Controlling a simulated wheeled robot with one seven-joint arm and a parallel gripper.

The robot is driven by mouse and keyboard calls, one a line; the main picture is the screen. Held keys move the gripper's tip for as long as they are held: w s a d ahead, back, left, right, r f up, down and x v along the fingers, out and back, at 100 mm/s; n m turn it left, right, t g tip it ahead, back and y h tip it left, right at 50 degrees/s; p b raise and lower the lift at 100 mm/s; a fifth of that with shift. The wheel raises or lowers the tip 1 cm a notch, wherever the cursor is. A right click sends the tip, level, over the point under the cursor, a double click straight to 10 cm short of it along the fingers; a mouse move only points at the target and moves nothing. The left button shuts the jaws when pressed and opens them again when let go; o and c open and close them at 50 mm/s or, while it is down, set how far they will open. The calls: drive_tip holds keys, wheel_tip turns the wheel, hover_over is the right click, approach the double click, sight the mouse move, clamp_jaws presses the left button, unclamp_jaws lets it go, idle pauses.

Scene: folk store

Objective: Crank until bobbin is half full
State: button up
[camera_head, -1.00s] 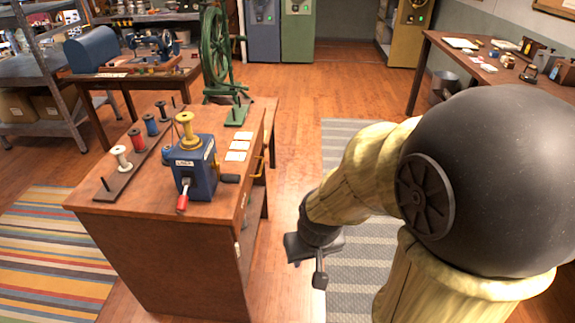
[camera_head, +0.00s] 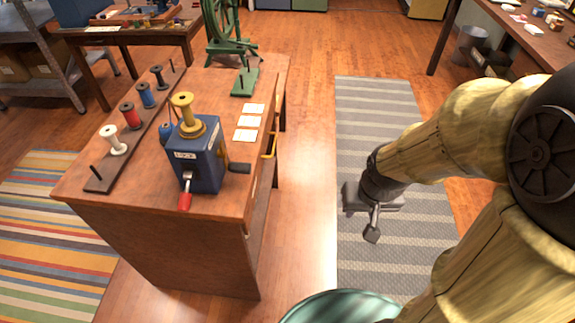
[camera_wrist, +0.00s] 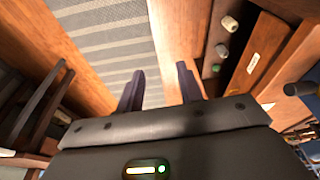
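A blue box-shaped winder (camera_head: 200,160) stands on the wooden cabinet top, near its front right corner. A yellow bobbin (camera_head: 183,111) sits upright on top of it. How much thread the bobbin holds is too small to tell. A crank with a red handle (camera_head: 185,201) hangs down at the winder's front. A dark knob (camera_head: 238,167) sticks out on its right side. My gripper (camera_head: 361,216) is right of the cabinet, over the grey striped rug, well apart from the winder. In the wrist view its two fingers (camera_wrist: 160,75) stand apart with nothing between them.
A dark rack (camera_head: 105,178) holds several thread spools left of the winder. White cards (camera_head: 249,122) and a green stand (camera_head: 245,83) lie behind it. A yellow handle (camera_head: 270,145) juts from the cabinet's right side. The striped rug (camera_head: 375,105) is clear floor.

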drive_tip(key=shift+s, duration=0.1)
drive_tip(key=o, duration=0.3)
drive_tip(key=shift+s, duration=0.15)
drive_tip(key=shift+o, duration=0.5)
drive_tip(key=shift+w+d, duration=0.1)
drive_tip(key=shift+w, duration=0.25)
drive_tip(key=w+a+f+n+t+y+p, duration=0.2)
drive_tip(key=w+a+n, duration=0.15)
drive_tip(key=w, duration=0.55)
drive_tip(key=w+a+f+n+t+y+p, duration=0.1)
drive_tip(key=w+a+f+n+t+y, duration=0.3)
drive_tip(key=w, duration=0.6)
drive_tip(key=a+n+g+y+p, duration=0.2)
drive_tip(key=a+n+g+y, duration=0.1)
drive_tip(key=a+n+y, duration=0.35)
drive_tip(key=s+a+n+g+y, duration=0.2)
drive_tip(key=s+y, duration=0.1)
drive_tip(key=s+a+n+g+y+p, duration=0.1)
drive_tip(key=g+y, duration=0.1)
drive_tip(key=shift+s+a+r+y, duration=0.15)
drive_tip(key=shift+a+r+y, duration=0.1)
drive_tip(key=shift+r, duration=0.15)
